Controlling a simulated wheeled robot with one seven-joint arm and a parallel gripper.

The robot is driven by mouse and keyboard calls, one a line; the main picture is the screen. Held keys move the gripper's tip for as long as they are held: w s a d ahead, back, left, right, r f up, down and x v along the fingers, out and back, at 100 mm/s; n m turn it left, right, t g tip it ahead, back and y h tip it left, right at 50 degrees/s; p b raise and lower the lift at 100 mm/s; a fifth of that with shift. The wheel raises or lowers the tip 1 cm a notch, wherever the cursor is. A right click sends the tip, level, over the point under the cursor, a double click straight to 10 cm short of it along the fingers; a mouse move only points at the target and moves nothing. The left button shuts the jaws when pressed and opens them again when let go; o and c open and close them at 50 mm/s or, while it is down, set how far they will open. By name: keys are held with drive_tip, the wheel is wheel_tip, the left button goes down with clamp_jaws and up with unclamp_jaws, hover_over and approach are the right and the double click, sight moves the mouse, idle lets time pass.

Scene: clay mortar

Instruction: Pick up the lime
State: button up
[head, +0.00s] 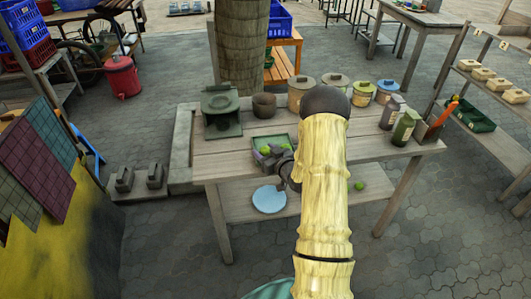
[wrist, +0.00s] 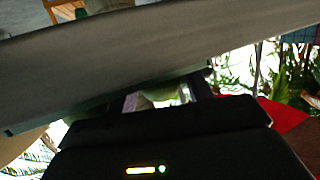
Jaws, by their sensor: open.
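Several green limes lie in a green tray (head: 256,141) on the wooden worktable in the head view. Another lime (head: 360,186) lies on the lower shelf, to the right of my arm. My gripper (head: 273,155) is at the front of the tray, by the limes, partly hidden by my own wrist. In the wrist view my gripper (wrist: 158,97) is open. A pale greenish shape shows between its fingers, too dark and blurred to name. I cannot tell whether the fingers touch a lime.
On the worktable (head: 219,165) stand a green stove-like object (head: 221,110), a dark bowl (head: 264,105), lidded pots (head: 301,92) and bottles (head: 405,127). A pale blue disc (head: 269,199) is on the lower shelf. In the wrist view a broad grey slab (wrist: 150,60) crosses close above the fingers.

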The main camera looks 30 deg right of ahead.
sight(265, 147)
drive_tip(key=c, duration=0.7)
drive_tip(key=shift+c, duration=0.2)
wheel_tip(265, 147, up, 10)
drive_tip(key=shift+p, duration=0.3)
drive_tip(key=shift+w, duration=0.1)
idle(0.4)
